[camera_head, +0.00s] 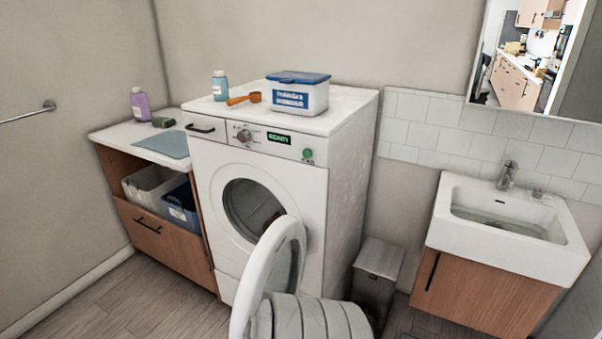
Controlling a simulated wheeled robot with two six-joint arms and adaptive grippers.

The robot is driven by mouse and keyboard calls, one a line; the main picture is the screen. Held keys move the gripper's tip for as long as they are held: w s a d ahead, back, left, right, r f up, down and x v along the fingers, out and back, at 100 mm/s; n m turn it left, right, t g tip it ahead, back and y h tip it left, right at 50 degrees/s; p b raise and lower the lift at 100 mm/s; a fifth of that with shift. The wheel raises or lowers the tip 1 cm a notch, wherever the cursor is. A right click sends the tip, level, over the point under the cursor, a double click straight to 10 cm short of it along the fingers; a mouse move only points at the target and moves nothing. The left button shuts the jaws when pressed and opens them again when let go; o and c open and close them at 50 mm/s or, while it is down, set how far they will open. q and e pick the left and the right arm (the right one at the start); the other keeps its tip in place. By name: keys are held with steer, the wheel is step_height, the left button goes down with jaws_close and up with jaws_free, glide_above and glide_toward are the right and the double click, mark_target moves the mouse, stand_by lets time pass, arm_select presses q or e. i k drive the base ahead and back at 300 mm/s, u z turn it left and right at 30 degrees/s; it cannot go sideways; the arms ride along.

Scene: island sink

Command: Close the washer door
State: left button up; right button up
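The white washer (262,190) stands against the back wall. Its round door (271,275) is open and swung out toward me, hinged at the right side of the round opening (252,208). The door's free edge reaches down to the bottom of the picture. The drum opening is exposed, and the door covers its lower right part. A small brownish patch shows inside, too unclear to name. Neither of my grippers is in view.
A pale grey ribbed rounded shape (318,318) sits just right of the door's lower part; I cannot tell what it is. A grey bin (377,275) stands right of the washer. A sink cabinet (480,298) is further right. Floor (160,300) is clear at left.

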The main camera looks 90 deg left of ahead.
mark_target(285, 228)
steer(key=u, duration=2.9)
steer(key=i, duration=0.5)
steer(key=u, duration=1.8)
steer(key=k, duration=0.5)
steer(key=z, duration=0.3)
